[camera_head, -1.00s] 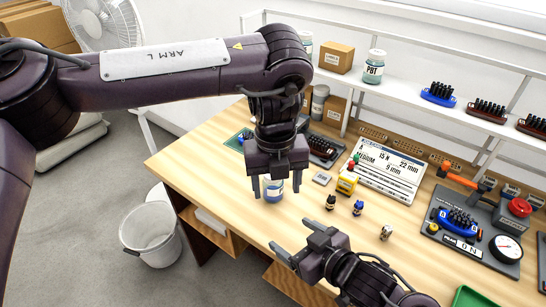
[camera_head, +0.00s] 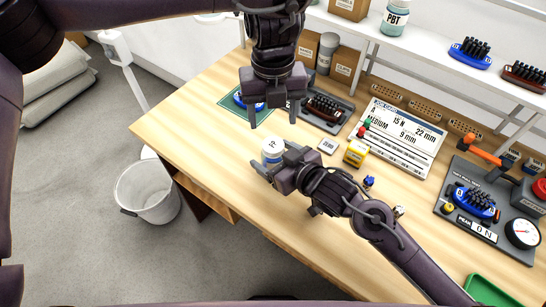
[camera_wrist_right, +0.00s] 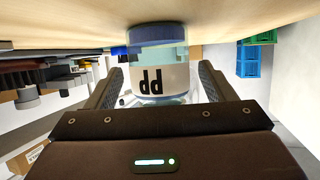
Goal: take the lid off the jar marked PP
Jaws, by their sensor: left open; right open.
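The small jar (camera_head: 272,149) stands upright on the wooden table, with a pale top in the head view. In the right wrist view, the jar (camera_wrist_right: 158,72) appears upside down, with a blue band near the table and black letters on a white label. My right gripper (camera_head: 275,157) is open at the jar's near side. Its fingers lie on either side of the jar in the wrist view, with gaps visible. My left gripper (camera_head: 272,114) is open and empty, pointing down above and slightly behind the jar. The lid's edge is not clear.
A sign board (camera_head: 398,138) and brush tray (camera_head: 325,108) lie behind. A white bin (camera_head: 147,193) stands on the floor left. Front table is mostly clear.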

